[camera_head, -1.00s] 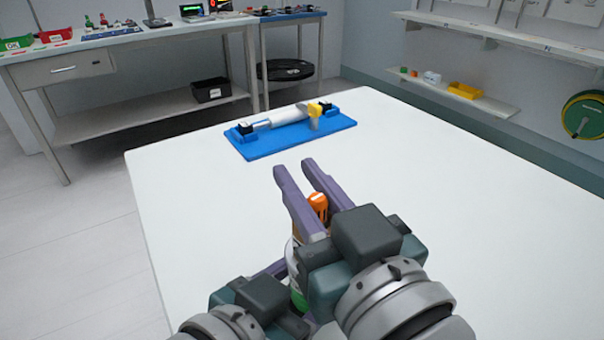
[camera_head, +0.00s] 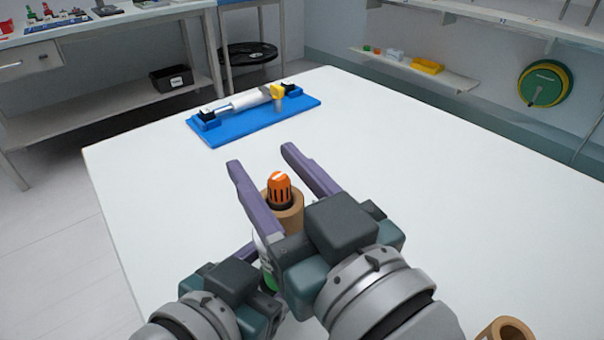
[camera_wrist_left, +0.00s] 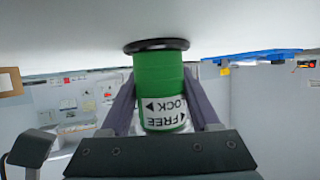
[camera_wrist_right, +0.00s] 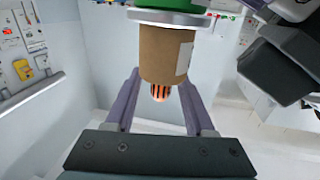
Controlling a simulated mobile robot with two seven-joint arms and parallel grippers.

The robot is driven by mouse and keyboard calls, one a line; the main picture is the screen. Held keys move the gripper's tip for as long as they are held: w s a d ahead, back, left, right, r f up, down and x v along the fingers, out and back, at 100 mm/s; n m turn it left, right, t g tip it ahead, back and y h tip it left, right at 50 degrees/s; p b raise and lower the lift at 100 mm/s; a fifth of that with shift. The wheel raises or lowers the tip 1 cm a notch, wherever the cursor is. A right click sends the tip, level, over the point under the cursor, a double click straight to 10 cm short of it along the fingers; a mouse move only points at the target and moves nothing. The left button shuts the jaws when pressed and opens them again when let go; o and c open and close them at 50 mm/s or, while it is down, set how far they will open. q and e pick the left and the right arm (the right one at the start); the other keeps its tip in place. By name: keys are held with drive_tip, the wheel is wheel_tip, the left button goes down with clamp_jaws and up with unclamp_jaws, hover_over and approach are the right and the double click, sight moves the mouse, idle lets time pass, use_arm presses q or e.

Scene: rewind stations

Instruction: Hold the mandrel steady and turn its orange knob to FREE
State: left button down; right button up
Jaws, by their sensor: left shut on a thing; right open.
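The mandrel has a green body (camera_wrist_left: 158,90) on a black round base, with a white label (camera_wrist_left: 165,113) reading FREE and LOCK with arrows, upside down in the left wrist view. A brown cardboard tube (camera_head: 291,212) sits around its upper part. The orange slotted knob (camera_head: 279,188) stands out of the tube's top; it also shows in the right wrist view (camera_wrist_right: 160,92). My left gripper (camera_wrist_left: 161,76) is shut on the green body, low near the table. My right gripper (camera_head: 261,158) is open, its fingers on either side of the knob with gaps. The knob's setting cannot be read.
A blue stand (camera_head: 255,122) with a grey roller and yellow part lies at the table's far side. Another cardboard tube (camera_head: 506,330) is at the bottom right. The white table (camera_head: 420,200) is otherwise clear. A bench and wall shelf stand beyond.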

drive_tip(key=v, duration=1)
drive_tip(key=shift+s, duration=0.2)
drive_tip(key=shift+d, duration=0.1)
use_arm(q)
drive_tip(key=shift+c, duration=0.2)
unclamp_jaws()
